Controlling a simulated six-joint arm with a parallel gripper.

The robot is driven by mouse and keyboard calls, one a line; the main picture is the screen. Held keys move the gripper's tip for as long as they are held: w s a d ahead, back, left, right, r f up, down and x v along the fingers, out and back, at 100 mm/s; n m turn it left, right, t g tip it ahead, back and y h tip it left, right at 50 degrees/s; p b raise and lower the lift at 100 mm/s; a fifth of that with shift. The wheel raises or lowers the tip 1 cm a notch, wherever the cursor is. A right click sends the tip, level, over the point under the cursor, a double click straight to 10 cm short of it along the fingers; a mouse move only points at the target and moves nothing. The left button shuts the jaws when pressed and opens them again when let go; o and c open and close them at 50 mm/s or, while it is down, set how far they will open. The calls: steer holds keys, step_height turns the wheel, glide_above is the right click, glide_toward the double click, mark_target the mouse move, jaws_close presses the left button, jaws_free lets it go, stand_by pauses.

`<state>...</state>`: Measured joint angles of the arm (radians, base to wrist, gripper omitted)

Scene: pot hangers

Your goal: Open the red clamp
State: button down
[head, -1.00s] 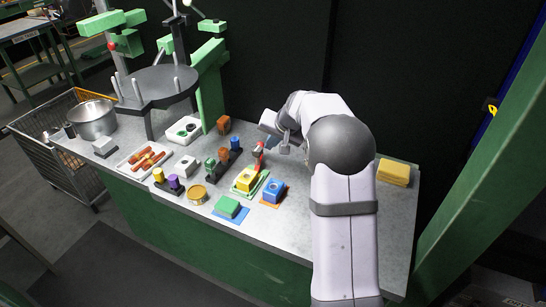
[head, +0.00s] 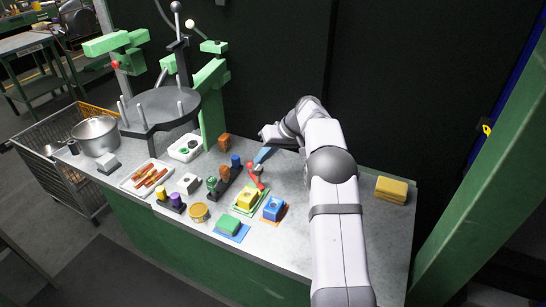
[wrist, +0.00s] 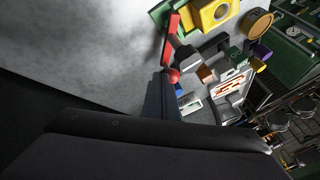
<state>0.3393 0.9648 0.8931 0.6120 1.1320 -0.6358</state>
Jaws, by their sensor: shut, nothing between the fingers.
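The red clamp (head: 254,175) stands on the grey bench behind the yellow block. Its red arm shows in the wrist view (wrist: 171,24), with a red ball (wrist: 173,76) near a dark grey body. My gripper (head: 259,160) is just behind the clamp, its slim bluish fingers pointing down and left. In the wrist view my fingers (wrist: 164,98) are together with nothing between them, and their tips are close beside the red ball. I cannot tell whether they touch it.
A yellow block (head: 247,198) on a green plate and a blue block (head: 273,208) sit in front of the clamp. Dark holders with coloured pieces (head: 218,183) stand to its left. A yellow sponge-like block (head: 391,189) lies far right. The bench between it and my arm is mostly clear.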

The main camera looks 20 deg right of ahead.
steer(key=shift+w+a+r+n+p, duration=0.2)
steer(key=shift+r+n+p, duration=0.25)
steer(key=shift+p, duration=0.3)
steer(key=shift+a+f+n+g+y, duration=0.15)
steer(key=shift+f+n+g+y, duration=0.1)
steer(key=shift+g+y, duration=0.05)
steer(key=shift+w+a+f, duration=0.1)
steer(key=shift+a+f, duration=0.05)
steer(key=shift+f, duration=0.05)
steer(key=shift+a, duration=0.3)
steer(key=shift+w+a, duration=0.1)
steer(key=shift+a, duration=0.05)
steer(key=b+v, duration=0.1)
steer(key=v, duration=0.6)
steer(key=shift+r, duration=0.15)
